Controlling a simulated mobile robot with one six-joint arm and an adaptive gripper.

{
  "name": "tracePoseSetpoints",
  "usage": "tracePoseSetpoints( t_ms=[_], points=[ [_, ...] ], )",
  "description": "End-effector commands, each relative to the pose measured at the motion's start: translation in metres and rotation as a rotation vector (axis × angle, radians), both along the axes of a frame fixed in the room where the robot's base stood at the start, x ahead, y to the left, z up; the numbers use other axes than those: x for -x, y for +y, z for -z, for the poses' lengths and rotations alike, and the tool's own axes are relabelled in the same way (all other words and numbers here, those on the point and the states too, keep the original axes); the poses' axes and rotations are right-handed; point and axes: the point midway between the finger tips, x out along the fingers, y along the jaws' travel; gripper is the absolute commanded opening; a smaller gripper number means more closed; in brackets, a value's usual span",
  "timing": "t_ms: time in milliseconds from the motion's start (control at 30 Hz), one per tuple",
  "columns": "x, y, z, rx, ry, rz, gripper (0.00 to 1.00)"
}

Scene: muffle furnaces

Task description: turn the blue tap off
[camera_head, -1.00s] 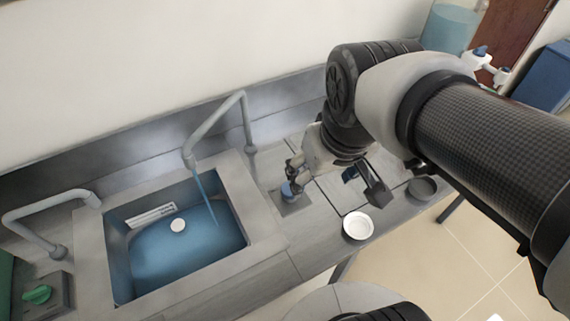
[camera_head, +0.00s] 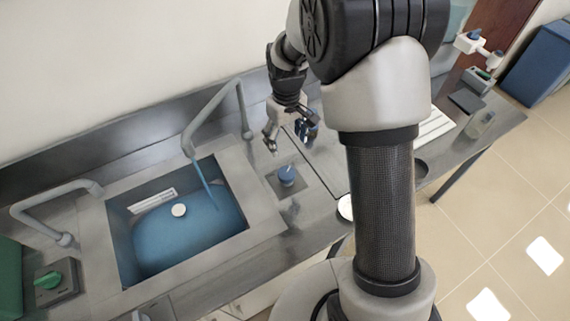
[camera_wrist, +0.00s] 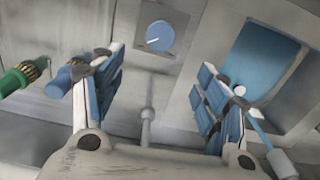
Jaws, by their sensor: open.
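The blue tap knob (camera_head: 286,175) sits on a square plate on the counter, right of the sink. It also shows in the wrist view (camera_wrist: 160,37), past my fingertips. The grey faucet (camera_head: 220,112) arches over the sink (camera_head: 262,208), and a blue stream of water (camera_head: 203,184) runs from its spout into the basin. My gripper (camera_head: 289,138) is open and empty, behind and above the knob and apart from it. In the wrist view my gripper (camera_wrist: 158,75) has its two fingers spread wide, with nothing between them.
A second faucet (camera_head: 50,210) with a green knob (camera_head: 48,281) stands left of the sink. A white dish (camera_head: 345,207) lies near the counter's front edge, partly hidden by my arm. Blue and green nozzles (camera_wrist: 65,78) show at left in the wrist view.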

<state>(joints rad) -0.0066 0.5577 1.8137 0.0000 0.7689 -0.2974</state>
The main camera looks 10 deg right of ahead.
Motion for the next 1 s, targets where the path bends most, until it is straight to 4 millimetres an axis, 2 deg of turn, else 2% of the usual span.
tracePoseSetpoints(
  t_ms=[33,400,600,800,1000],
  points=[
    [0.002,0.0,0.013,0.0,0.006,0.0,0.67],
    [0.002,0.0,0.094,0.0,0.006,0.001,0.67],
    [0.002,0.0,0.131,0.0,0.004,0.001,0.67],
    [0.001,0.0,0.152,0.0,0.002,0.001,0.67],
    [0.001,0.0,0.156,0.0,0.001,0.001,0.67]
  ],
)
